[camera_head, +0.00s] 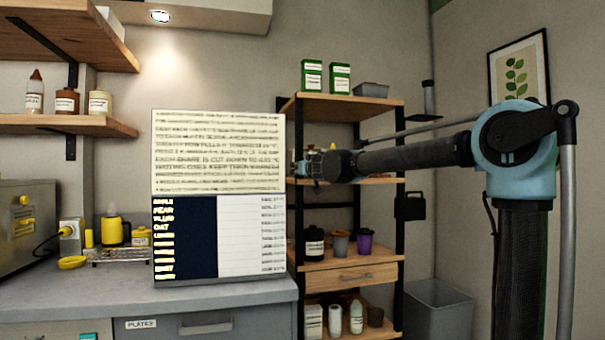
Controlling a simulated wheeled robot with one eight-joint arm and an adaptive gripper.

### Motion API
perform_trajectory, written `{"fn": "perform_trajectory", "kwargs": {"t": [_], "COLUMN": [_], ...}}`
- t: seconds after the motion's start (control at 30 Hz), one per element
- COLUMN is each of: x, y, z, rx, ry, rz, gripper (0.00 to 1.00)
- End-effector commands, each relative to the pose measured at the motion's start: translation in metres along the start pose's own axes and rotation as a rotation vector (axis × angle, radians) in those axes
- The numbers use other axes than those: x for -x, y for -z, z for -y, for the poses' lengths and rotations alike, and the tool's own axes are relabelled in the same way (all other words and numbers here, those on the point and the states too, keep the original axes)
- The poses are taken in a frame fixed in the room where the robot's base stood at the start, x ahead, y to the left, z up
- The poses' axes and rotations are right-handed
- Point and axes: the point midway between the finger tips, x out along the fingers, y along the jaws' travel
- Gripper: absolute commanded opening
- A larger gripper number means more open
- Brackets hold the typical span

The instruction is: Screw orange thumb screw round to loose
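I cannot make out an orange thumb screw in the head view. A grey metal appliance (24,232) with several yellow knobs stands at the far left on the counter, cut off by the picture's edge. It may be the toaster, but I cannot be sure. My gripper (302,169) is at the end of my arm, which reaches in from the right. It is just right of the board, in front of the shelf rack, far from the appliance. Its fingers are small and blurred, so whether they are open or shut is unclear.
A large printed board (218,160) stands upright on the grey counter (215,296) and hides what is behind it. A wooden shelf rack (350,258) stands behind my arm.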

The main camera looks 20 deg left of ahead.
Motion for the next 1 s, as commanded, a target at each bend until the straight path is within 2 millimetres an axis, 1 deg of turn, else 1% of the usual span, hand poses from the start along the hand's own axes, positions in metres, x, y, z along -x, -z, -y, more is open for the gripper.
{"fn": "perform_trajectory", "kwargs": {"t": [0.1,0.37,0.4,0.57,0.6,0.67,0.7,1.0], "x": [-0.0036,-0.0044,-0.0044,-0.0043,-0.0043,-0.0043,-0.0063,-0.0043], "y": [-0.0001,-0.0001,-0.0001,-0.0001,-0.0001,-0.0001,0.0,-0.0001], "z": [-0.0003,-0.0003,-0.0003,-0.0003,-0.0003,-0.0004,0.0033,-0.0004], "rx": [0.0,0.0,0.0,0.0,0.0,0.0,0.0,0.051], "ry": [0.0,-0.001,-0.001,-0.001,-0.001,-0.001,0.0,0.0], "rz": [0.0,0.0,0.0,0.0,0.0,0.0,0.0,0.0], "gripper": [0.49,0.49,0.44,0.08,0.05,0.05,0.05,0.05]}}
